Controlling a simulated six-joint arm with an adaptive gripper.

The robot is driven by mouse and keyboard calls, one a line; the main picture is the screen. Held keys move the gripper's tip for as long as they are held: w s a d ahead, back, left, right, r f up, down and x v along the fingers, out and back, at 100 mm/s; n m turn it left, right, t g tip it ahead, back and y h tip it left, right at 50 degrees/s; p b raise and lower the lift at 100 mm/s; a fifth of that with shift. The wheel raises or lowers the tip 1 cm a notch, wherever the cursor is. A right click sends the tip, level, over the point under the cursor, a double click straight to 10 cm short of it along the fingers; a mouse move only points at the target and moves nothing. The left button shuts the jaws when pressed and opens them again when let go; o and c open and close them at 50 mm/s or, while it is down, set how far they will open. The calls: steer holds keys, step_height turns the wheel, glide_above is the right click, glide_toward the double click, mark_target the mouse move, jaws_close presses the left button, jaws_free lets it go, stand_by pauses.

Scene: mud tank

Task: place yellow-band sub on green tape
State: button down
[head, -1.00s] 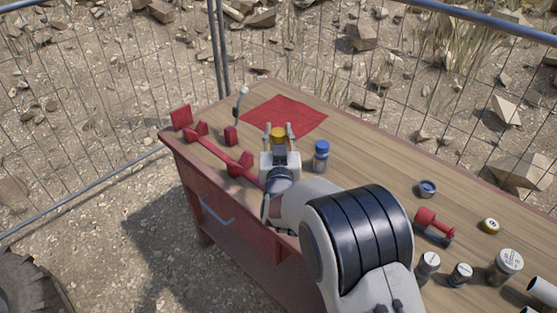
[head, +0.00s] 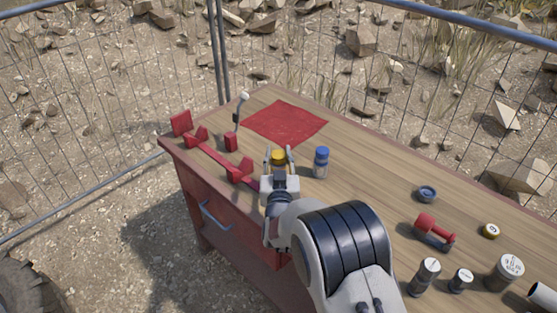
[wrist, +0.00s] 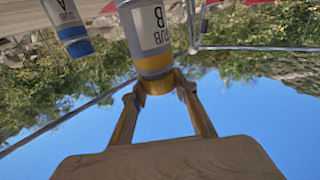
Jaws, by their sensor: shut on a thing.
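The yellow-band sub (head: 278,156) is a small grey-white cylinder with a yellow end. In the wrist view it reads "SUB B" (wrist: 152,30), with its yellow band toward my fingers. My gripper (head: 278,160) is shut on it at the yellow end, one finger on each side. In the head view my gripper hides most of its body, so I cannot tell if its base touches the table. The blue-capped sub (head: 321,162) stands upright just right of my gripper; the wrist view shows it as "SUB A" (wrist: 70,22). I see no green tape in these frames.
A red cloth (head: 285,122) lies beyond my gripper. A long red stand (head: 215,155) is on the left. A blue ring (head: 427,194), a red-handled tool (head: 434,230), a yellow-black disc (head: 490,231) and labelled cylinders (head: 508,270) lie right. Mid-right wood is clear.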

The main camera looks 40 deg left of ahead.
steer(key=shift+f, duration=0.9)
steer(key=shift+f, duration=0.1)
steer(key=c, duration=1.6)
jaws_free()
steer(key=shift+f, duration=0.1)
steer(key=shift+v, duration=6.05)
steer(key=shift+w+r, duration=0.15)
steer(key=shift+r, duration=0.05)
